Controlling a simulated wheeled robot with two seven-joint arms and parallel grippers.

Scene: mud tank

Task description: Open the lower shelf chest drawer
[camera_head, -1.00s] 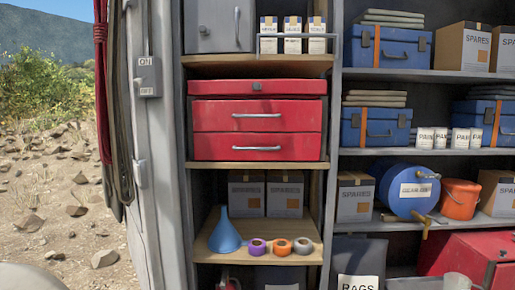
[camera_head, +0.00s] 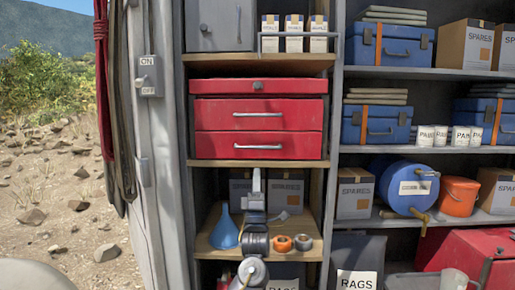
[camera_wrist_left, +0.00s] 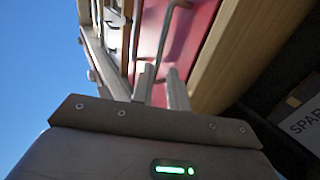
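The red chest (camera_head: 205,116) stands on the wooden shelf, with two drawers below its lid, both shut. The lower drawer (camera_head: 215,146) has a horizontal silver bar handle (camera_head: 257,147). My left gripper (camera_head: 256,176) points up in front of the shelf below the chest, its fingertips lower than this handle and apart from it. In the left wrist view, the two fingers (camera_wrist_left: 162,82) stand apart with nothing between them. A bar handle (camera_wrist_left: 168,30) on the red drawer front (camera_wrist_left: 194,38) shows beyond the fingertips. My right gripper is not in view.
The wooden shelf edge (camera_head: 210,165) runs directly under the chest and also shows in the left wrist view (camera_wrist_left: 232,52). A blue funnel (camera_head: 224,234) and tape rolls (camera_head: 303,243) stand on the shelf below, beside my arm. A grey post (camera_head: 334,130) borders the right side.

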